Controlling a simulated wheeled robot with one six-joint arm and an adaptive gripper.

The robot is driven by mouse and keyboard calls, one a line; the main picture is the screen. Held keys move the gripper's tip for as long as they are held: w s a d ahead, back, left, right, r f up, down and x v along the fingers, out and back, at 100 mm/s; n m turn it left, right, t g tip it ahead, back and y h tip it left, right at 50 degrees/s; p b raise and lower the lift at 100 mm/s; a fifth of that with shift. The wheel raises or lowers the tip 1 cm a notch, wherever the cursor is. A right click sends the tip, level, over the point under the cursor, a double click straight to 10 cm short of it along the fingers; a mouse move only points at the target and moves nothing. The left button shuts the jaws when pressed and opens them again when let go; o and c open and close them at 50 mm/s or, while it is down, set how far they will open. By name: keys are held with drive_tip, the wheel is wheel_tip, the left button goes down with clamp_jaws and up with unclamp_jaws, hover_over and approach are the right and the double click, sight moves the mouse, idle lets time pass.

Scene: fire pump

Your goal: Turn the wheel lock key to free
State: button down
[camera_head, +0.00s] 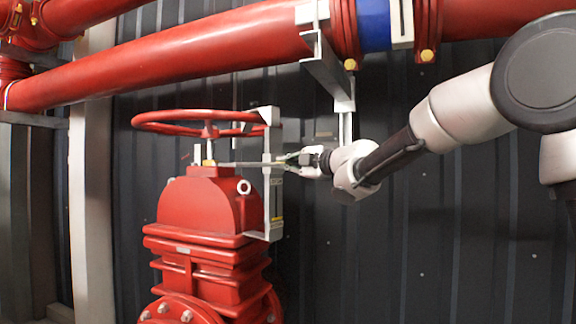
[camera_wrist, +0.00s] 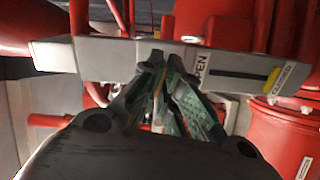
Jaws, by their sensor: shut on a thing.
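The red valve handwheel (camera_head: 200,122) is level on top of the red valve body (camera_head: 200,205). A grey upright bracket (camera_head: 272,190) stands at the wheel's right side. My gripper (camera_head: 279,160) reaches in from the right, level, with its fingertips at the bracket. In the wrist view the fingers (camera_wrist: 168,66) come together at the grey plate (camera_wrist: 105,55), which is marked OPEN and CLOSED. They are shut on a thin piece at the plate, at the place of the lock key. The fingers hide most of it, and its angle cannot be told.
A yellow indicator mark (camera_wrist: 273,77) shows by the CLOSED label. A large red pipe (camera_head: 170,60) runs above the valve, with a grey support (camera_head: 328,70) hanging near my arm. A dark ribbed wall (camera_head: 450,220) is behind; the space below my arm is clear.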

drive_tip(key=m, duration=0.8)
drive_tip(key=shift+g, duration=0.4)
drive_tip(key=m, duration=0.3)
drive_tip(key=shift+m+g, duration=0.4)
drive_tip(key=shift+m, duration=1.5)
drive_tip(key=shift+f, duration=0.1)
drive_tip(key=c, duration=1.6)
unclamp_jaws()
drive_tip(key=shift+c, duration=0.2)
